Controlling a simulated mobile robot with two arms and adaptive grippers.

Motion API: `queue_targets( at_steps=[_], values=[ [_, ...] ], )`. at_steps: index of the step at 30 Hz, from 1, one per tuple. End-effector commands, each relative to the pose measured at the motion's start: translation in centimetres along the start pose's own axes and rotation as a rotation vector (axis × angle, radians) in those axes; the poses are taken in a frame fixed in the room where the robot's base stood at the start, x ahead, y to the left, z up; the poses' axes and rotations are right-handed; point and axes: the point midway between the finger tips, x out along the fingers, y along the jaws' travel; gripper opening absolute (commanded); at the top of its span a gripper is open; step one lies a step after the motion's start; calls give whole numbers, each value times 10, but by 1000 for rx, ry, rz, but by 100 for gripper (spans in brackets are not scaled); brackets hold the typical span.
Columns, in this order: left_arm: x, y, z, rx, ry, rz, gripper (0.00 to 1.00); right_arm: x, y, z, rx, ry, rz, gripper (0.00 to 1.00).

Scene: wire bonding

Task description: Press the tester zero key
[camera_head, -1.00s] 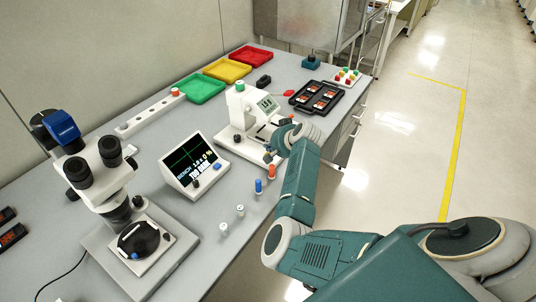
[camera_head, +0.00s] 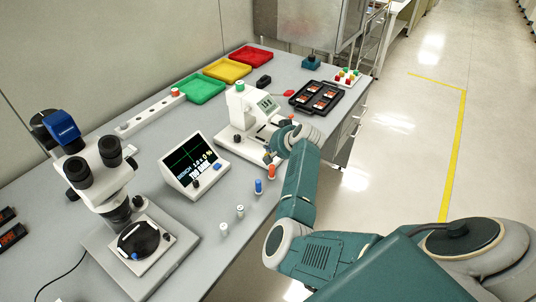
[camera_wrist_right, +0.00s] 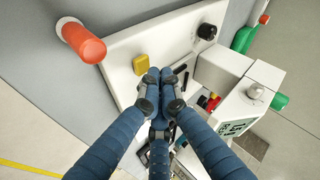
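The tester (camera_head: 241,106) is a white bench instrument with a small display, beyond the bench screen in the head view. In the right wrist view its white base (camera_wrist_right: 120,45) carries a yellow key (camera_wrist_right: 141,65) and a black knob (camera_wrist_right: 207,31). Its display (camera_wrist_right: 237,127) is at the right. My right gripper (camera_wrist_right: 155,75) has its blue fingers closed together, with nothing seen between them. The tips are over the base, just right of and below the yellow key in the picture; I cannot tell whether they touch anything. No key label is readable. My left gripper is not in view.
A red-orange cylindrical handle (camera_wrist_right: 84,41) stands near the base's edge. In the head view, a screen unit (camera_head: 190,168), blue and orange posts (camera_head: 258,186), a microscope (camera_head: 105,185) and a black tray (camera_head: 300,105) stand on the grey table. Floor is clear to the right.

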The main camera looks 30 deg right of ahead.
Motion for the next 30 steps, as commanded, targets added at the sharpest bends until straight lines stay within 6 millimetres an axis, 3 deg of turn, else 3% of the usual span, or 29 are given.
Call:
queue_targets(
  at_steps=[30],
  values=[
    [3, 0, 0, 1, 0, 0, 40, 8, 6, 6, 1, 0, 0, 0]
  ],
)
